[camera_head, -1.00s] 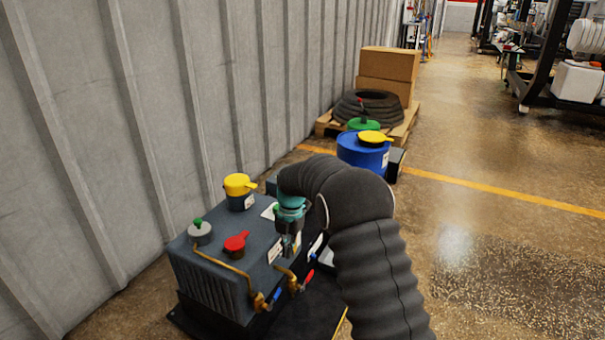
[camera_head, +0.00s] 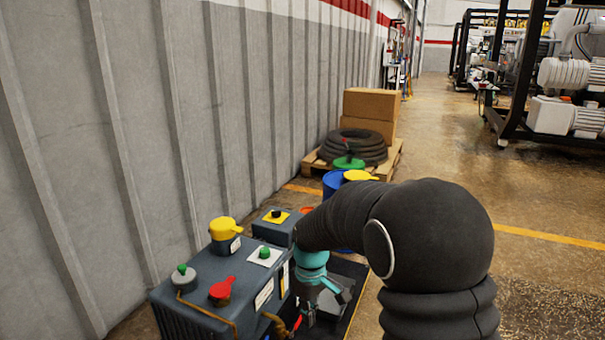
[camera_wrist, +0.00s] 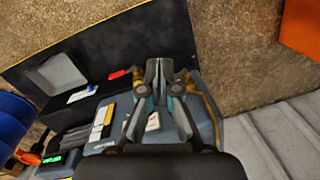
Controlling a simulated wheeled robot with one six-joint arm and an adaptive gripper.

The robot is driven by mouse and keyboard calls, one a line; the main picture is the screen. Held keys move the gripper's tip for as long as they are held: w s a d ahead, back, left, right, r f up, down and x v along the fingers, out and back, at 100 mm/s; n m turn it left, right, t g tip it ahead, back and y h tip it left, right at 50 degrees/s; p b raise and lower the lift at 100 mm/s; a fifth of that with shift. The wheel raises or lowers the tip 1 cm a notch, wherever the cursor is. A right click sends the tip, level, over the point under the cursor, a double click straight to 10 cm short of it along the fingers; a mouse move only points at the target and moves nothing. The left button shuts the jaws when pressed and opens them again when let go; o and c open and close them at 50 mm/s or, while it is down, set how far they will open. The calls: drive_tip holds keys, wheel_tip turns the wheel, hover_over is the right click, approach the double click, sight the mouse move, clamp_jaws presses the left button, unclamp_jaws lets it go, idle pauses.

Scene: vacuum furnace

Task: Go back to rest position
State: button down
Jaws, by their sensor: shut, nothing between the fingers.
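My gripper (camera_head: 328,302) points down beside the right side of the dark grey unit (camera_head: 200,310) in the head view, at the end of my black-sleeved arm. In the wrist view my gripper (camera_wrist: 158,68) has its fingers together with nothing between them, in front of the unit (camera_wrist: 208,122). The unit carries a yellow cap (camera_head: 225,229), a red knob (camera_head: 221,291) and a grey cap with a green top (camera_head: 183,276). My arm hides part of the floor and the blue drum.
A smaller dark box (camera_head: 277,228) with a black button on a yellow plate stands behind the unit. A blue drum (camera_head: 333,182), a coiled hose (camera_head: 355,146) and cardboard boxes (camera_head: 370,105) are beyond. A ribbed wall (camera_head: 150,120) is at left; open floor is at right.

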drive_tip(key=s+d+r+m+t, duration=0.3)
drive_tip(key=s+d+r+m, duration=0.2)
drive_tip(key=s, duration=0.7)
drive_tip(key=s+d+r+m+t, duration=0.3)
drive_tip(key=s+d+r, duration=0.6)
drive_tip(key=s+r, duration=0.3)
drive_tip(key=shift+d+m+t+p, duration=0.15)
drive_tip(key=shift+m+t+p, duration=0.25)
drive_tip(key=shift+m, duration=0.5)
drive_tip(key=shift+r, duration=0.1)
